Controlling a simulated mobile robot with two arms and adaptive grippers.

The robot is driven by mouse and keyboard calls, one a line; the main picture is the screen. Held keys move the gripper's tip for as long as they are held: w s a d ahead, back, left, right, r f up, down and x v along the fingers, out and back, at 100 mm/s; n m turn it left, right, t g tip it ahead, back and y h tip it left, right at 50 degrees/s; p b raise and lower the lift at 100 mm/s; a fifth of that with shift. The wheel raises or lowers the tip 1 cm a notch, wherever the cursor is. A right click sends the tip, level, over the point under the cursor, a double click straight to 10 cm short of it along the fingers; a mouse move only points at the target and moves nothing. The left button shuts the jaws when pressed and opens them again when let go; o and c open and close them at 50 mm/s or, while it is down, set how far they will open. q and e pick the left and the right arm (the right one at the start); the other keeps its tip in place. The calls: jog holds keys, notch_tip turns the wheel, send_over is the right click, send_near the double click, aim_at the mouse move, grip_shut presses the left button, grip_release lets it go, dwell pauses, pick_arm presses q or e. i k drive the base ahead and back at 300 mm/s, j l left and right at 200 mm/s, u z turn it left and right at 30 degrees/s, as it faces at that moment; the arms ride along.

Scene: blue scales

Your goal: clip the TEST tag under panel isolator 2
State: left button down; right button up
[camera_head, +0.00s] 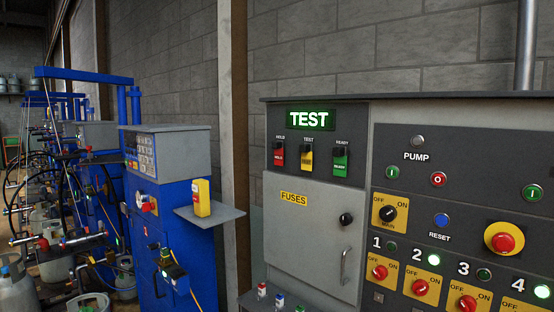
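The TEST tag (306,158) is yellow with a dark top. It hangs on the grey panel under the small TEST label, between a red HOLD tag (278,155) and a green READY tag (340,162). Panel isolator 2 (421,287) is a red knob on a yellow OFF/ON plate at the lower right, below the number 2 and a lit green lamp (434,260). The area under isolator 2 is mostly cut off by the bottom edge of the picture. Neither of my grippers is in view.
A green-lit TEST display (310,119) sits above the tags. The FUSES door (314,238) is shut, with a projecting handle (346,266). Isolators 1 (379,272) and 3 (467,303) flank isolator 2. Blue scales with gas cylinders stand at left; a shelf (209,215) juts out there.

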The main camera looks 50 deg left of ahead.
aim_at(306, 155)
jog(key=u, duration=1.45)
